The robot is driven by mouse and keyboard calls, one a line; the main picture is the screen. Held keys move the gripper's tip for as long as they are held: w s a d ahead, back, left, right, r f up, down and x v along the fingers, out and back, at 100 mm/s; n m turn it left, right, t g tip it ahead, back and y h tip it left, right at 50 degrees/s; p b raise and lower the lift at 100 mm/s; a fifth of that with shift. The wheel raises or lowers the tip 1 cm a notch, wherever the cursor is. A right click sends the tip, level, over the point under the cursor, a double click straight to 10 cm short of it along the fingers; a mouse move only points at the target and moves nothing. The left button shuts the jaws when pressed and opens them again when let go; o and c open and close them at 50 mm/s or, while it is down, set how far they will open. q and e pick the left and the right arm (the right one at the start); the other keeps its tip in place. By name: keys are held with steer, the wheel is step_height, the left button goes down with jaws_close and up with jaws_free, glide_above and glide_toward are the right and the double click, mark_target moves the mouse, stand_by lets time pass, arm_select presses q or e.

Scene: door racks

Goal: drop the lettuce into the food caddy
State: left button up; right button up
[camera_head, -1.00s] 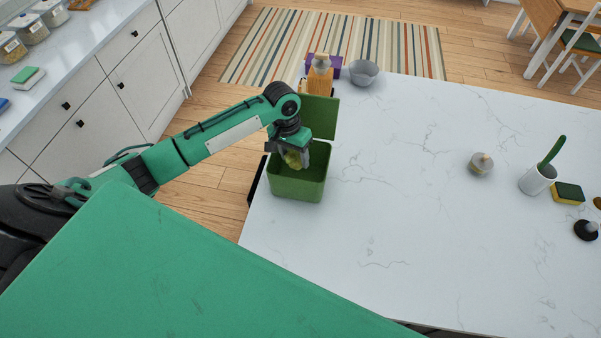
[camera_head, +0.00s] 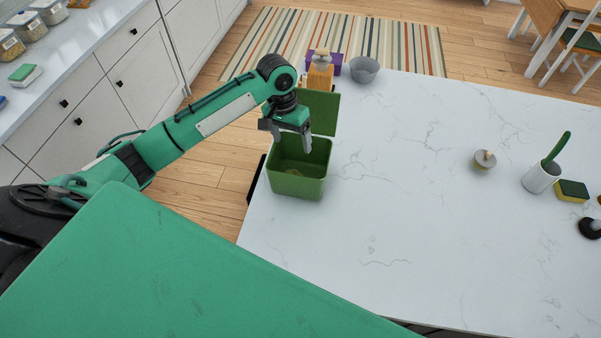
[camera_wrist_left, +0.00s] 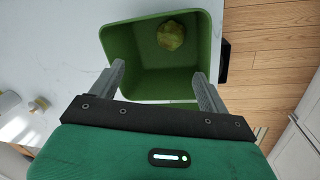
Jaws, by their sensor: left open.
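The green food caddy (camera_head: 297,186) stands at the left edge of the white counter with its lid (camera_head: 320,112) up at the back. In the left wrist view, the caddy (camera_wrist_left: 165,89) is seen from above. The yellow-green lettuce (camera_wrist_left: 171,36) lies inside it, near one wall. In the head view the lettuce is mostly hidden by the caddy wall. My left gripper (camera_head: 292,146) is above the caddy opening, open and empty. In the wrist view its two fingers (camera_wrist_left: 158,82) are spread apart with nothing between them. My right gripper is not in view.
A wooden-looking dispenser (camera_head: 320,72), a purple box (camera_head: 333,66) and a grey bowl (camera_head: 364,69) stand behind the caddy. A small knobbed object (camera_head: 484,161), a white cup with a green-handled brush (camera_head: 541,178) and a sponge (camera_head: 572,191) are at the right. The counter's middle is clear.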

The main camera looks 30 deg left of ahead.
arm_select(q)
step_height(320, 180, up, 8)
steer(key=a+b, duration=0.1)
steer(key=b, duration=0.1)
steer(key=shift+a+r, duration=0.2)
stand_by(0.3)
